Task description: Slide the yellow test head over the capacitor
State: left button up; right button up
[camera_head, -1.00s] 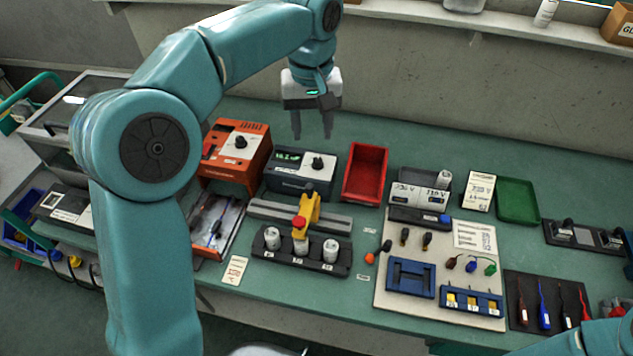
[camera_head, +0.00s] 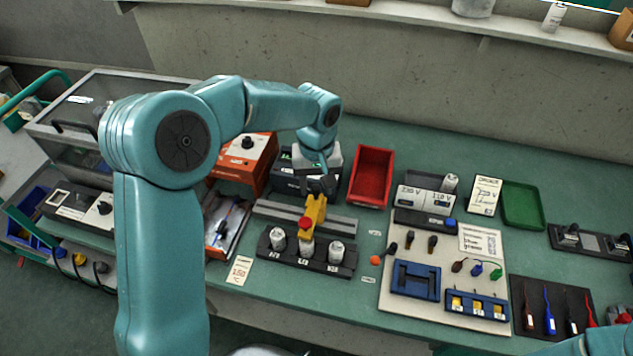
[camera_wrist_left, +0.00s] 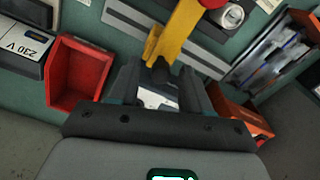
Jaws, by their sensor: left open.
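The yellow test head (camera_head: 316,210) sits on a grey rail (camera_head: 345,222) and reaches forward with its red knob (camera_head: 306,222) above the middle capacitor (camera_head: 306,249) in a black holder (camera_head: 268,253). I cannot tell how far it overlaps that capacitor. Other silver capacitors stand at the left (camera_head: 277,238) and right (camera_head: 336,250). My left gripper (camera_head: 320,191) is open behind the head. In the left wrist view, the yellow head (camera_wrist_left: 180,35) lies just beyond the open fingers (camera_wrist_left: 158,76), its rear end near the gap. Contact is unclear. My right gripper is out of view.
Behind the rail are a dark meter (camera_head: 290,182), an orange instrument (camera_head: 243,157) and a red bin (camera_head: 370,178). A pale board (camera_head: 440,318) with blue fixtures lies to the right. A tray of tools (camera_head: 226,228) lies left of the holder. Green bench shows between them.

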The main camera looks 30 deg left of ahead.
pick_arm(q)
jog(key=shift+s+a, duration=0.1)
jog(key=shift+s, duration=0.05)
grip_shut()
jog(key=w+d, duration=0.2)
jog(key=d, duration=0.5)
jog(key=shift+d, duration=0.15)
jog(key=shift+c, duration=0.3)
grip_release()
jog(key=shift+o, duration=0.3)
jog(key=shift+w+d, duration=0.1)
jog(key=shift+d, duration=0.05)
jog(key=shift+r, duration=0.1)
